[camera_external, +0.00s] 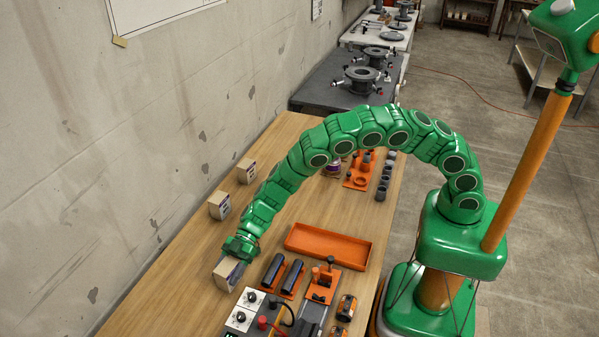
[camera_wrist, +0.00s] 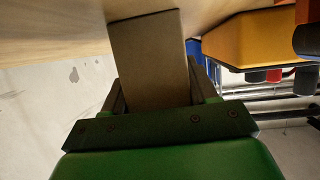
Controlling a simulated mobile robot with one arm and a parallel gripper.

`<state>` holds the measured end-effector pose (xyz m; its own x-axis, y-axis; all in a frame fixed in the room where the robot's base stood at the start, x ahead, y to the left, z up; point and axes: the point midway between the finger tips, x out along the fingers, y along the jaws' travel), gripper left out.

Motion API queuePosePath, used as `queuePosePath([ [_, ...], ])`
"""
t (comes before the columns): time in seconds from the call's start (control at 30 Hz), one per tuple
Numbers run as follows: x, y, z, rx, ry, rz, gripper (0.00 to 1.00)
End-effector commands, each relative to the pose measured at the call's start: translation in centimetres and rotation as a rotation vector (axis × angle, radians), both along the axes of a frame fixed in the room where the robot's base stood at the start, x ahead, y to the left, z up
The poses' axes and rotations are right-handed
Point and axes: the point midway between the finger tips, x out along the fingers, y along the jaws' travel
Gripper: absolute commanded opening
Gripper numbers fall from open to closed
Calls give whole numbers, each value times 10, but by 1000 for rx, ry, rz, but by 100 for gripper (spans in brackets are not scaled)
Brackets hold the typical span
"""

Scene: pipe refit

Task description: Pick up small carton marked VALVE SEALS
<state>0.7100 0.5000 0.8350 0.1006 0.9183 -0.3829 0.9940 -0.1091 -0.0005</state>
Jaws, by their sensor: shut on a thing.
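A small tan carton (camera_external: 227,273) is at the end of my green arm, near the left side of the wooden table. My gripper (camera_external: 236,257) is shut on this carton. In the wrist view the plain brown carton (camera_wrist: 150,55) sits between the two dark fingers of my gripper (camera_wrist: 160,98). No lettering can be read on the held carton. Whether it touches the tabletop cannot be told. Two similar cartons stand by the wall, one nearer (camera_external: 219,205) and one farther (camera_external: 246,171), with dark labels too small to read.
An orange tray (camera_external: 328,246) lies empty to the right of my gripper. Black cylinders (camera_external: 283,274), an orange fixture (camera_external: 322,285) and a control box with knobs (camera_external: 243,313) crowd the near table. Gray cups (camera_external: 383,180) stand farther back. Bare wood (camera_external: 170,285) lies left of the carton.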

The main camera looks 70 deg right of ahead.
Motion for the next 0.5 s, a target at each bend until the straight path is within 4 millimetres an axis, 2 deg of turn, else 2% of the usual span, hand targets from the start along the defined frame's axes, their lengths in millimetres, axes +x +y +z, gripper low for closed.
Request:
queuePosePath([
  [0.27, 0, 0, 3, 1, 0, 0, 26],
  [0.5, 1, -1, 26, 2, -5, 0, 26],
])
